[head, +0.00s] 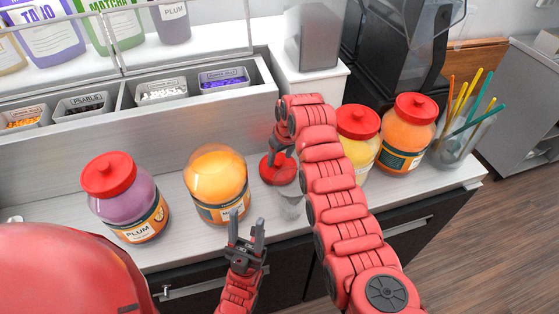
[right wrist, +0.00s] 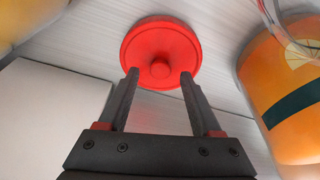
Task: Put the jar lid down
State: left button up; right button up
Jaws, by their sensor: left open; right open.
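The red jar lid (head: 278,168) lies on the light counter, to the right of the open mango jar (head: 217,172). In the right wrist view the lid (right wrist: 160,45) shows as a round disc with a small knob in its middle. My right gripper (head: 282,152) is over the lid, partly covering it. Its two fingers (right wrist: 159,74) are apart, either side of the knob, and hold nothing; I cannot tell whether they touch the lid. My left gripper (head: 246,229) is open and empty in front of the mango jar, near the counter's front edge.
A lidded plum jar (head: 125,195) stands at left. A yellow jar (head: 358,132), an orange jar (head: 409,135) and a glass of straws (head: 466,136) stand at right. A clear cup (head: 291,206) is close to the lid. Topping bins (head: 163,91) line the back.

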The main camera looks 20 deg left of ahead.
jog(key=p+v, duration=0.2)
jog(key=v, duration=0.8)
jog(key=shift+s+r, duration=0.1)
